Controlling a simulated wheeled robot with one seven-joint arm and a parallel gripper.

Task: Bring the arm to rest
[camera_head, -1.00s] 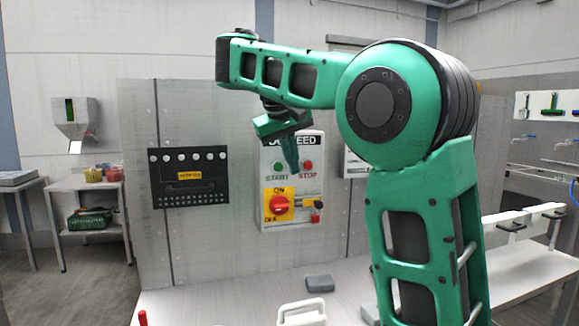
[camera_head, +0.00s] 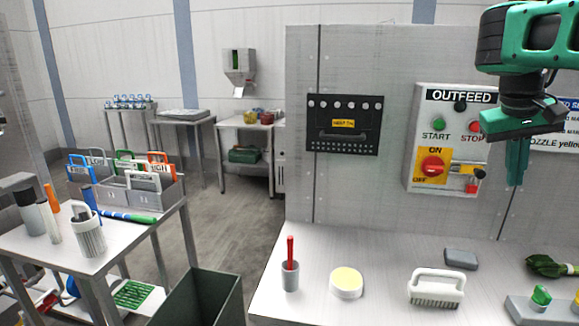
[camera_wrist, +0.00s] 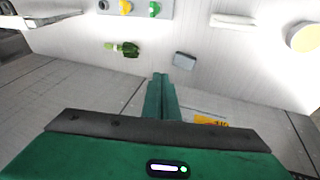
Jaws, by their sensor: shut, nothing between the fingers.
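My gripper (camera_head: 517,165) is at the right of the head view, its green fingers pointing down in front of the OUTFEED panel's right side. The fingers are together and hold nothing. In the wrist view the shut fingers (camera_wrist: 160,98) reach out over the counter, apart from everything on it. My green arm comes in from the upper right of the head view. The OUTFEED panel (camera_head: 426,100) has START and STOP buttons, a red ON/OFF knob (camera_head: 432,167) and a padlock (camera_head: 472,181). My gripper covers part of the panel's right edge.
The white counter (camera_head: 380,250) bears a cup with a red stick (camera_head: 290,276), a round tub (camera_head: 346,283), a white brush (camera_head: 436,288), a grey block (camera_head: 461,259) and leafy greens (camera_head: 552,266). A side table (camera_head: 110,255) with file holders stands left; a dark bin (camera_head: 205,300) is below it.

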